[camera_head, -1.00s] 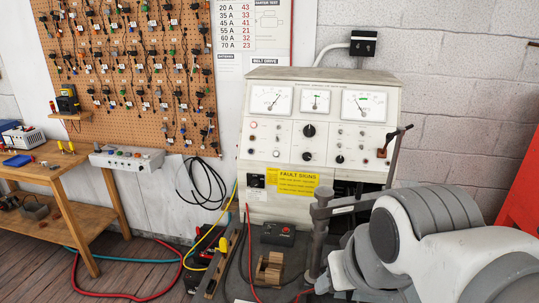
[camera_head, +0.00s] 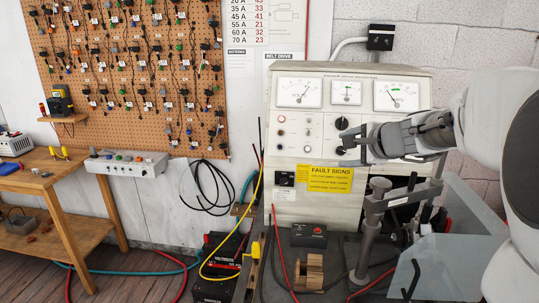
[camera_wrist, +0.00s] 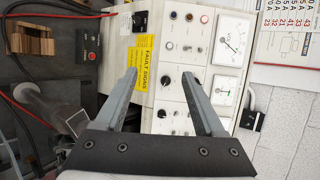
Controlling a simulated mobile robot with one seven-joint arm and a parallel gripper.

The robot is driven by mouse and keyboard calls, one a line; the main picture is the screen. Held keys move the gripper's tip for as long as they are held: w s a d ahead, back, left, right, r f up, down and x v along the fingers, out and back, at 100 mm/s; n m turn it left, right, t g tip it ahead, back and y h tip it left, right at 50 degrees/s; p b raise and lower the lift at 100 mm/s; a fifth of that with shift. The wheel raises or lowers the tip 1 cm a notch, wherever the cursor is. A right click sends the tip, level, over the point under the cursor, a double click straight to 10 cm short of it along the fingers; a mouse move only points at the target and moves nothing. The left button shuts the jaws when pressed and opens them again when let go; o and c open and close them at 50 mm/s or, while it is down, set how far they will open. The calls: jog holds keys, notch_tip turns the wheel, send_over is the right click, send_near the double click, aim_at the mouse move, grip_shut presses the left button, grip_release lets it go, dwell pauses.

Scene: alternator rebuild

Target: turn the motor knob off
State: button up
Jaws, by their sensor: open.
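A white test bench panel (camera_head: 300,150) stands against the wall. It carries an upper black knob (camera_head: 341,123) and a lower black knob (camera_head: 341,150) near its middle; their labels are too small to read, so I cannot tell which is the motor knob. My gripper (camera_head: 358,144) is open and empty, in front of the panel just right of these knobs in the head view. In the wrist view the fingers (camera_wrist: 159,74) point at the panel, with a small black knob (camera_wrist: 166,78) between their tips. The right part of the panel is hidden behind my gripper.
A yellow fault sign (camera_head: 330,178) is below the knobs. A grey post with a cross-arm (camera_head: 372,225) and a clear guard (camera_head: 450,235) stand in front of the bench. A red-button box (camera_head: 309,235) and wooden block (camera_head: 309,270) are low down.

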jog(key=w+d+f+m+t+h+b, duration=0.1)
jog(key=w+d+f+m+h, duration=0.15)
jog(key=w+d+m, duration=0.45)
jog(key=n+p, duration=0.2)
jog(key=p, duration=0.1)
send_near(342, 150)
jog(key=x, duration=0.9)
jog(key=shift+c, duration=0.2)
grip_shut()
